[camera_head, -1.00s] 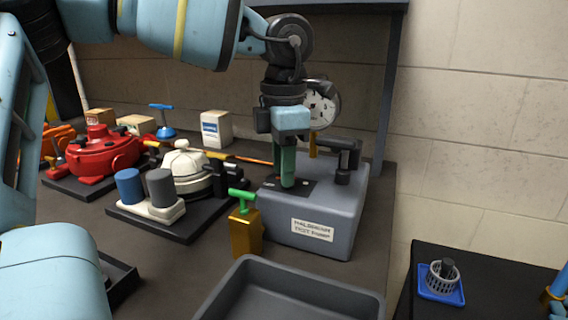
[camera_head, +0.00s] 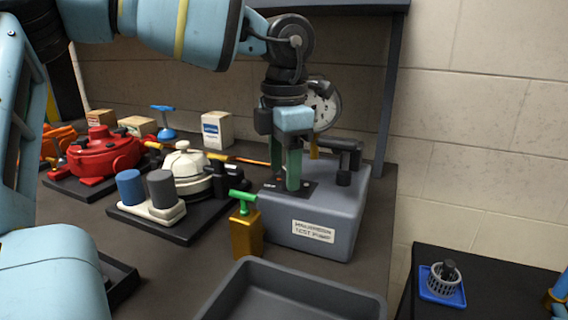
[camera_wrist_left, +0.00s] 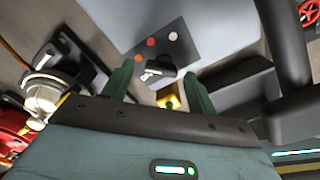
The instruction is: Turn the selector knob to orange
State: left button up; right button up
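The selector knob (camera_wrist_left: 160,70) is a small black piece with a white mark, on a dark plate (camera_wrist_left: 171,50) with orange-red, red and white dots. My left gripper (camera_head: 286,182) points down over the plate. In the left wrist view its two green fingers (camera_wrist_left: 158,88) stand open on either side of the knob, with visible gaps. In the head view the fingers hide the knob. The knob's exact pointing direction is hard to tell.
A black handle (camera_head: 345,160) and a round gauge (camera_head: 323,105) stand close behind the gripper. A brass block with a green T-handle (camera_head: 245,232) stands left of the box. A grey tray (camera_head: 250,275) is in front.

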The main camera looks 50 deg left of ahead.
aim_at(284, 171)
pick_arm(q)
notch_tip(284, 171, up, 8)
jog(key=shift+f+p, duration=0.1)
jog(key=shift+p, duration=0.35)
jog(key=shift+f, duration=0.1)
dwell(0.7)
